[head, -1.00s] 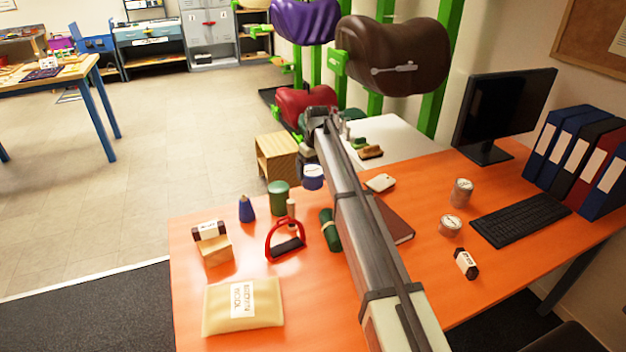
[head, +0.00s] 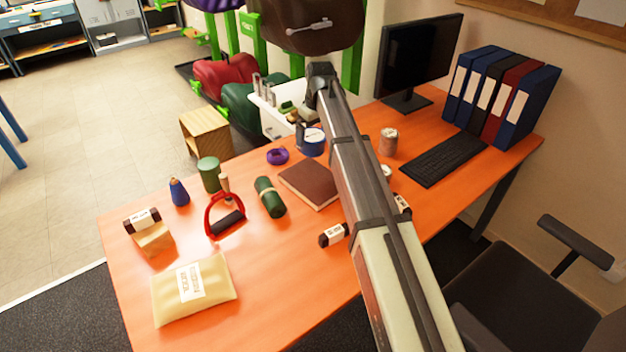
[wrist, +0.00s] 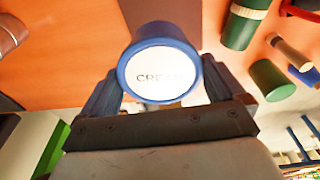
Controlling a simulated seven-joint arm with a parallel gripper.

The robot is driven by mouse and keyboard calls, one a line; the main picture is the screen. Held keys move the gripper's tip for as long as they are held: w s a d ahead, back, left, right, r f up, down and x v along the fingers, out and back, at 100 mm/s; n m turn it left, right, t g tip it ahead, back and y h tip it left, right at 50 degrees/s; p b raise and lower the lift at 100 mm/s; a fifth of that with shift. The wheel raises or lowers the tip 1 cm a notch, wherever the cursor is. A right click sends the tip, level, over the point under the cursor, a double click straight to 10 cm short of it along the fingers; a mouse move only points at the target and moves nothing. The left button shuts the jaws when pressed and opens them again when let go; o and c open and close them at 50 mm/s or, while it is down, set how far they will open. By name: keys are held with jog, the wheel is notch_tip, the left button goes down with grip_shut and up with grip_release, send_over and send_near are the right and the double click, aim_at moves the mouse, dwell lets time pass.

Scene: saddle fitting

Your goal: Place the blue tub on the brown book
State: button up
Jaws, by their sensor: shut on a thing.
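The blue tub (head: 313,142) has a white lid; in the wrist view the tub (wrist: 160,62) shows the lettering "CREAM". My gripper (wrist: 162,85) is shut on it, with a finger on each side. In the head view the tub appears just beyond the far edge of the brown book (head: 309,186), not over its middle. Its height above the desk is hard to tell. The book lies flat on the orange desk, its top bare, with its right side close to my arm in the picture.
A green roll (head: 269,197) lies left of the book and a purple ring (head: 277,156) beyond it. A tin (head: 388,142) and keyboard (head: 444,158) are to the right.

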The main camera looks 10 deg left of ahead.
aim_at(317, 140)
jog(key=shift+s+d+f+n, duration=0.1)
jog(key=shift+s+d+n, duration=0.05)
jog(key=shift+s, duration=0.3)
jog(key=shift+s+d+f+n, duration=0.1)
jog(key=shift+s+d+n, duration=0.05)
jog(key=shift+s, duration=0.3)
jog(key=shift+n, duration=0.4)
jog(key=shift+f, duration=4.95)
jog(key=shift+f, duration=0.15)
jog(key=o, duration=0.8)
jog(key=shift+o, duration=0.2)
jog(key=r, duration=0.8)
jog(key=s+d+r, duration=0.1)
jog(key=r, duration=0.3)
jog(key=shift+r, duration=0.1)
